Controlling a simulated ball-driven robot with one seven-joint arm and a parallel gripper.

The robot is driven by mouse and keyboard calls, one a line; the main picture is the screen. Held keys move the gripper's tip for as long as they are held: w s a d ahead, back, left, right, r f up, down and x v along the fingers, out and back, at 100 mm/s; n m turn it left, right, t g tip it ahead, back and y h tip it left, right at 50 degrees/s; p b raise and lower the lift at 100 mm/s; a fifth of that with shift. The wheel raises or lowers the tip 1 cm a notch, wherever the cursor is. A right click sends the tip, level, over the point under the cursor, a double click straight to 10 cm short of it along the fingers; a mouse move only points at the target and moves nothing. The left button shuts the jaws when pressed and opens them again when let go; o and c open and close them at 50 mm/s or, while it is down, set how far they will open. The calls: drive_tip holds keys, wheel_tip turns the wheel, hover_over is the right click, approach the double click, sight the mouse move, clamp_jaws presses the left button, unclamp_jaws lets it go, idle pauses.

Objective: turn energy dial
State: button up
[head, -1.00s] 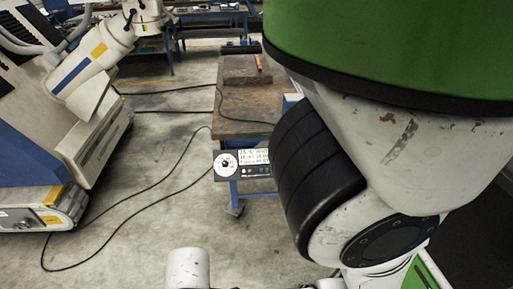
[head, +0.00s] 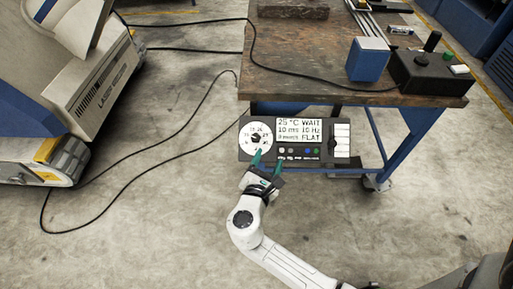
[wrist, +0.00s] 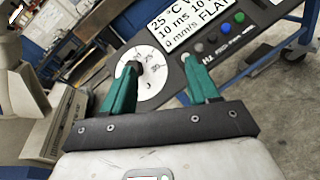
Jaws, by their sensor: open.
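The energy dial (head: 257,134) is a round white face with numbers and a small black pointer knob, at the left end of a dark control panel (head: 340,152). It also shows in the wrist view (wrist: 153,72), partly hidden by a finger. My gripper (head: 267,163) has green fingers and is open, just below the dial's lower right edge in the head view. In the wrist view my gripper (wrist: 160,62) has its left fingertip over the dial near the knob and its right fingertip beside the dial. I cannot tell whether either touches.
The panel has a display and coloured buttons (wrist: 222,27) right of the dial. It hangs at the front of a wooden-topped bench (head: 300,60) holding a blue box (head: 368,58) and a black box (head: 430,72). A large machine (head: 95,85) stands left. Cables cross the open floor.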

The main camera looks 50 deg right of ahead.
sight(255, 138)
drive_tip(key=w+a+f+n+t+b, duration=0.1)
drive_tip(key=w+a+f+n+t, duration=0.15)
drive_tip(key=w+n, duration=0.2)
drive_tip(key=shift+n+t, duration=0.35)
drive_tip(key=x, duration=0.6)
drive_tip(key=r+b+x, duration=0.1)
drive_tip(key=x, duration=0.3)
drive_tip(key=shift+s+d, duration=0.2)
drive_tip(key=shift+s, duration=0.05)
drive_tip(key=shift+c, duration=0.2)
drive_tip(key=shift+f, duration=0.1)
drive_tip(key=c, duration=0.9)
